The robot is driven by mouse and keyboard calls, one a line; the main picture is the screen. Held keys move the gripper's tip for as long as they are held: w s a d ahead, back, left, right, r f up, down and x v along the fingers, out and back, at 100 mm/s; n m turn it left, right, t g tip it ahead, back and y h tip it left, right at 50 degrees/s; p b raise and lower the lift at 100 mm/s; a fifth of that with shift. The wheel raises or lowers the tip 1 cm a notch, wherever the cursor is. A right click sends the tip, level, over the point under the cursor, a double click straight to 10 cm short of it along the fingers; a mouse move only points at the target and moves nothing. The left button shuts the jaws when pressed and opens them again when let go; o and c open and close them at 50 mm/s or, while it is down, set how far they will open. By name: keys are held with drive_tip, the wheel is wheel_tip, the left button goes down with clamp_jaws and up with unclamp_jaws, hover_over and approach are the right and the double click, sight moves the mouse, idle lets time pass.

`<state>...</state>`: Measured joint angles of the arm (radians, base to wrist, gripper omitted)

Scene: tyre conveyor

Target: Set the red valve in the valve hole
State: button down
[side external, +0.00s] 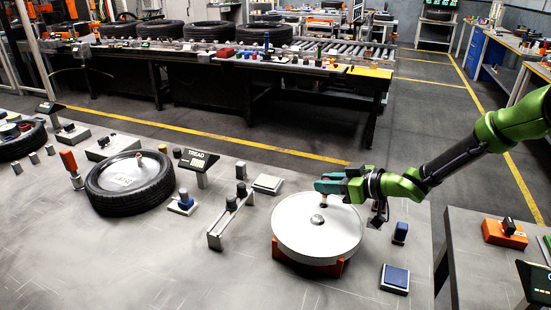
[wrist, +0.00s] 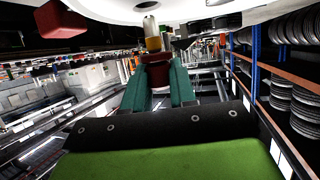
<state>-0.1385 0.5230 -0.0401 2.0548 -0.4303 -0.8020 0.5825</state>
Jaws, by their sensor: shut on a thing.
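My gripper (side external: 322,186) is above the far part of a white wheel disc (side external: 293,235), which lies flat on an orange-red stand (side external: 301,264). In the wrist view, my teal fingers (wrist: 159,85) are shut on the red valve (wrist: 155,72). It has a yellow band and a metal tip, and the tip points at the white disc (wrist: 122,10). In the side view, only a small dark piece of the valve (side external: 323,203) shows below the fingers. I cannot tell whether its tip touches the disc.
A tyre with a rim (side external: 130,183) lies left on the grey table. Between it and the disc stand a TREAD display (side external: 199,160), a bar with black knobs (side external: 231,218) and a flat block (side external: 267,184). Blue-topped blocks (side external: 395,278) stand right of the disc. The front table is clear.

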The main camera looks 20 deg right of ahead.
drive_tip(key=shift+f, duration=0.55)
drive_tip(key=shift+f, duration=0.3)
drive_tip(key=shift+f, duration=0.3)
drive_tip(key=c, duration=0.8)
unclamp_jaws()
drive_tip(key=shift+d, duration=0.1)
